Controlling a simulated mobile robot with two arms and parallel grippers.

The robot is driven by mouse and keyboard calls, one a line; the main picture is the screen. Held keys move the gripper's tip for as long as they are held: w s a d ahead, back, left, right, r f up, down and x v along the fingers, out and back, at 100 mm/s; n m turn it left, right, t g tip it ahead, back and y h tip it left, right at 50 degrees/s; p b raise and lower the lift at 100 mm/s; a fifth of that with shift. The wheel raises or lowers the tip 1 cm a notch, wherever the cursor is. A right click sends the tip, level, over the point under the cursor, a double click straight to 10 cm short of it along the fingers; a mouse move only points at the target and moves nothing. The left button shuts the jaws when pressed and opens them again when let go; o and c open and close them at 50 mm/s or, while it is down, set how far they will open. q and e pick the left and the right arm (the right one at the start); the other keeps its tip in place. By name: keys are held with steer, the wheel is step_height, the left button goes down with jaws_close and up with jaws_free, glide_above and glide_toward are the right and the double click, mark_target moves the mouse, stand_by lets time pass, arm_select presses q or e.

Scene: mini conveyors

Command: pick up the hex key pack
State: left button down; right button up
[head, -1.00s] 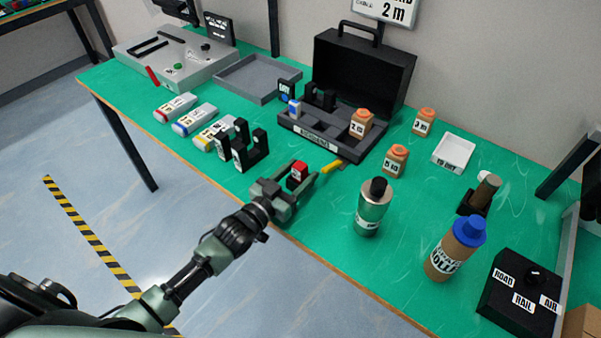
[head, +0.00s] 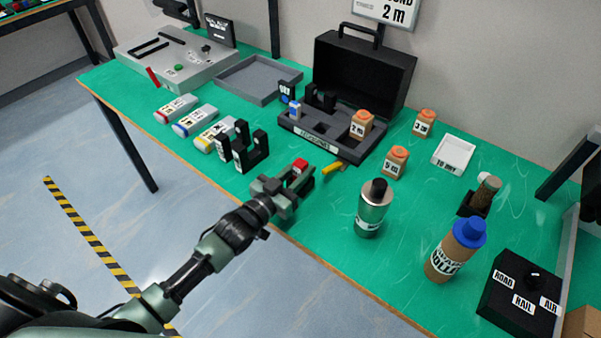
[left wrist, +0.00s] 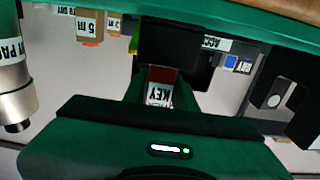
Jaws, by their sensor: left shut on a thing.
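The hex key pack is a small block with a red top (head: 300,165). In the left wrist view its white label (left wrist: 159,94) reads "KEY" under a dark red band. My left gripper (head: 297,174) is shut on the pack near the table's front edge. The fingers cover most of the pack's sides in the head view. I cannot tell whether the pack still touches the table. My right gripper is not in view.
A black holder (head: 241,147) stands just left of the gripper. A yellow item (head: 334,168) lies just right. Behind is an open dark case (head: 345,152) with compartments. A metal bottle (head: 371,210) stands to the right. Green table is clear between them.

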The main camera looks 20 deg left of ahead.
arm_select(q)
step_height(320, 180, up, 18)
steer(key=r, duration=0.1)
steer(key=s+a+f+n+t+y, duration=0.15)
steer(key=s+f+n+y, duration=0.35)
steer(key=s, duration=0.8)
steer(key=w+r+m+h, duration=0.2)
steer(key=w, duration=0.4)
steer(key=w+d+r+m+g+h, duration=0.1)
steer(key=w+r+m+h, duration=0.1)
steer(key=w, duration=0.5)
steer(key=shift+d+r+m+h, duration=0.25)
steer(key=shift+r+m+h, duration=0.1)
steer(key=shift+m+h, duration=0.15)
steer(key=shift+g, duration=0.25)
step_height(320, 180, down, 20)
steer(key=shift+r, duration=0.2)
